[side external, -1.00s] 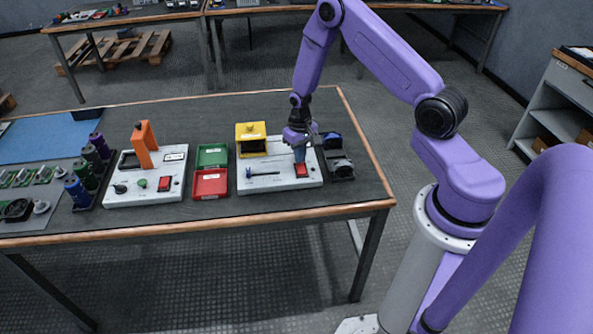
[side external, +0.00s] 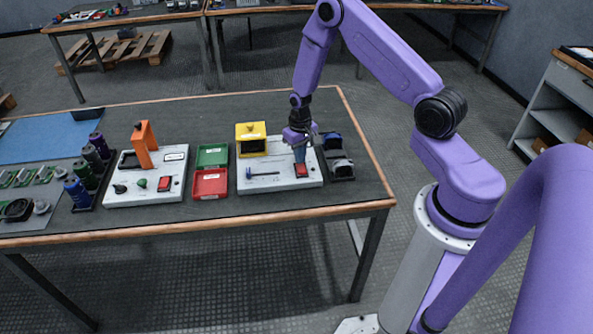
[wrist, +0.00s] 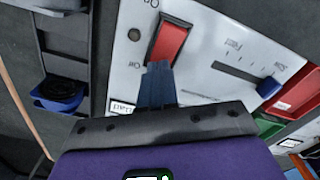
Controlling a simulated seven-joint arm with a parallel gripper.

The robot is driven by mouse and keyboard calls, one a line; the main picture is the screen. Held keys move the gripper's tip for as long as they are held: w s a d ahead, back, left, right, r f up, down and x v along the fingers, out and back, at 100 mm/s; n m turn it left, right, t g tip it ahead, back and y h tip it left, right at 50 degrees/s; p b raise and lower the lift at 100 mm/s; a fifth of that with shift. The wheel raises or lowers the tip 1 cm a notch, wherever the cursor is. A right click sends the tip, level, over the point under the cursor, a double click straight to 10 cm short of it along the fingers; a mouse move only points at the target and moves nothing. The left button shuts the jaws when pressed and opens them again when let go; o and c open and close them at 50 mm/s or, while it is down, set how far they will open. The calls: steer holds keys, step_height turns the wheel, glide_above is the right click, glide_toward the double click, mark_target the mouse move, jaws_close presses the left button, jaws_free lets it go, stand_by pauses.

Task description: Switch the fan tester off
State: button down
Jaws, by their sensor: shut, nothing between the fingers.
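A white panel (side external: 254,184) near the right end of the bench carries a yellow box (side external: 251,140), a slider with a blue knob (side external: 249,172) and a red rocker switch (side external: 301,171). In the wrist view the red switch (wrist: 170,42) sits in a dark frame, with the slider knob (wrist: 268,87) to its right. My gripper (side external: 299,158) points down over the panel, shut and empty. In the wrist view the blue fingertips (wrist: 157,68) are at the switch's lower end and hide part of it. I cannot tell whether they touch it.
A second white panel (side external: 118,196) with an orange handle (side external: 144,144) and another red switch (side external: 165,184) stands to the left. Green (side external: 212,155) and red (side external: 210,183) bins lie between the panels. A dark holder (side external: 340,165) stands close on the right.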

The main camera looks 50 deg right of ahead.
step_height(320, 180, up, 6)
stand_by(0.8)
steer(key=shift+r, duration=0.15)
steer(key=s+a+r+n, duration=0.4)
steer(key=s+a+r, duration=0.1)
steer(key=a+r, duration=0.25)
steer(key=s+a+r+n, duration=0.3)
steer(key=s+a+r, duration=0.25)
steer(key=a, duration=0.35)
steer(key=s+a+r+n, duration=0.1)
steer(key=s+r+n, duration=0.3)
steer(key=s, duration=0.5)
steer(key=s+r+n, duration=0.4)
steer(key=s, duration=0.6)
steer(key=shift+s+a+n, duration=0.2)
steer(key=shift+a+n, duration=0.1)
steer(key=shift+a, duration=0.1)
